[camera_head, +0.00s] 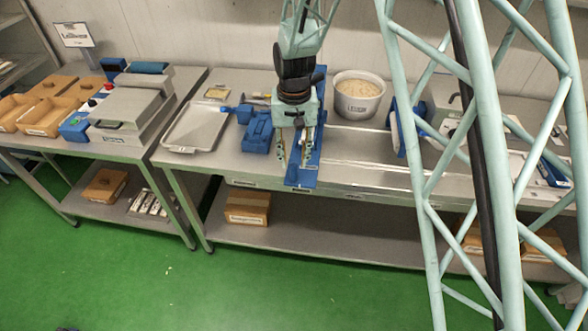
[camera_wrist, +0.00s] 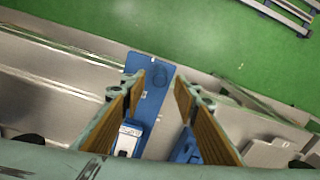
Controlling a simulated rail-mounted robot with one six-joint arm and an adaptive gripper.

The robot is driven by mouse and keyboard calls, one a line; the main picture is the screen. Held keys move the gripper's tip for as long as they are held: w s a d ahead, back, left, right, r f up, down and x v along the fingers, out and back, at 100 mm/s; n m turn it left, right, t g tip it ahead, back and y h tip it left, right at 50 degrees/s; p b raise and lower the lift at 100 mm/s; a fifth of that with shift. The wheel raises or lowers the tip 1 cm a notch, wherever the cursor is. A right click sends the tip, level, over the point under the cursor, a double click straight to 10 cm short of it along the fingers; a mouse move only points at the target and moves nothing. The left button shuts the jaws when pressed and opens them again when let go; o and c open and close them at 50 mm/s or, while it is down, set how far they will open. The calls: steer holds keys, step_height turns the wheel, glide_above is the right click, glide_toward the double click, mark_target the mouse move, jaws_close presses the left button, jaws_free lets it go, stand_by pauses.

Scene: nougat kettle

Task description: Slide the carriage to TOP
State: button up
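My gripper (camera_head: 296,162) hangs over a long blue board (camera_head: 304,183) on the middle table. In the wrist view my gripper (camera_wrist: 162,88) has its two wood-coloured fingers spread apart, with nothing between the tips. The blue board (camera_wrist: 150,107) shows below and between them. A white-topped block with blue edges (camera_wrist: 128,141) sits by the left finger; it may be the carriage, but I cannot tell for certain. No TOP marking is readable, and my arm hides much of the board in the head view.
Left of the board stand a blue block-like fixture (camera_head: 258,133) and a grey tray (camera_head: 196,127). A tub of pale contents (camera_head: 358,97) stands behind to the right. The tabletop right of the board (camera_head: 365,165) is largely clear. My lattice frame covers the right side.

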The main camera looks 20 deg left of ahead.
mark_target(294, 164)
steer(key=shift+f, duration=2.65)
jaws_close()
